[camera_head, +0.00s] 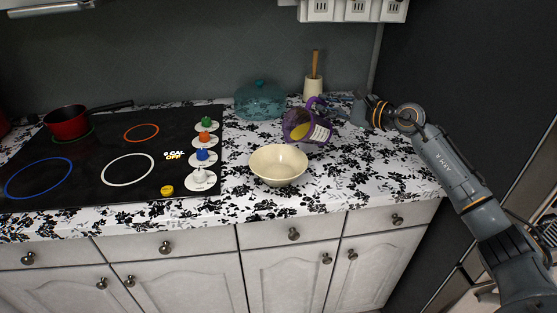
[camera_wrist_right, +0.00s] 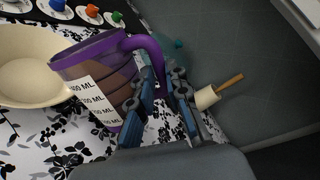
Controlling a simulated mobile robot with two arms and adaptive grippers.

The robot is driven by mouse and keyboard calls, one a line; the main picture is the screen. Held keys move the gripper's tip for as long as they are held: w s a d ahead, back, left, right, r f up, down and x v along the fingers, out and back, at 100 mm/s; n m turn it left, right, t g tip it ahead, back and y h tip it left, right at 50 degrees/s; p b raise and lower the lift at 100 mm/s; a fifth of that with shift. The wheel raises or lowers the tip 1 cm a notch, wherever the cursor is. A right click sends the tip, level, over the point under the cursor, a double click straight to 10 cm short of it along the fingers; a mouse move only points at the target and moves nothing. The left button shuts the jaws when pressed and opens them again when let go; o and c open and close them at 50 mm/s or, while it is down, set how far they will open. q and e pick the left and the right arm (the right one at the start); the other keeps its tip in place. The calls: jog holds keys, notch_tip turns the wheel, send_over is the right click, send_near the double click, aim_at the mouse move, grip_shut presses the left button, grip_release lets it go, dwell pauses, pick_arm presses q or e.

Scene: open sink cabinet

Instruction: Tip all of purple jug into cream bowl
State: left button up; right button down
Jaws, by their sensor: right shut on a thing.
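The purple jug (camera_head: 318,131) is off to the upper right of the cream bowl (camera_head: 262,168), tilted with its mouth toward the bowl. Something yellow shows at its mouth in the head view. In the right wrist view the jug (camera_wrist_right: 75,62) has a white label with ML marks and brownish see-through sides. My right gripper (camera_head: 338,112) is shut on the jug's handle; its fingers also show in the right wrist view (camera_wrist_right: 163,85). The bowl stands upright on the counter, and its visible inside looks empty. No stream is visible between them. My left gripper is not in view.
A teal glass pot (camera_head: 260,103) and a cream holder (camera_head: 313,87) with a wooden handle stand behind the jug. A black cooktop (camera_head: 100,150) with a red pan (camera_head: 66,122) and coloured knobs lies left. The patterned counter (camera_head: 345,185) is clear right of the bowl.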

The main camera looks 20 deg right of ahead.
aim_at(317, 99)
jog(key=shift+s+a+r+n, duration=0.15)
jog(key=shift+a+n, duration=0.25)
jog(key=shift+n, duration=0.1)
jog(key=shift+s+a+r+n+h, duration=0.25)
jog(key=shift+a+r+n+h, duration=0.05)
jog(key=shift+a+r+n, duration=0.45)
dwell(0.4)
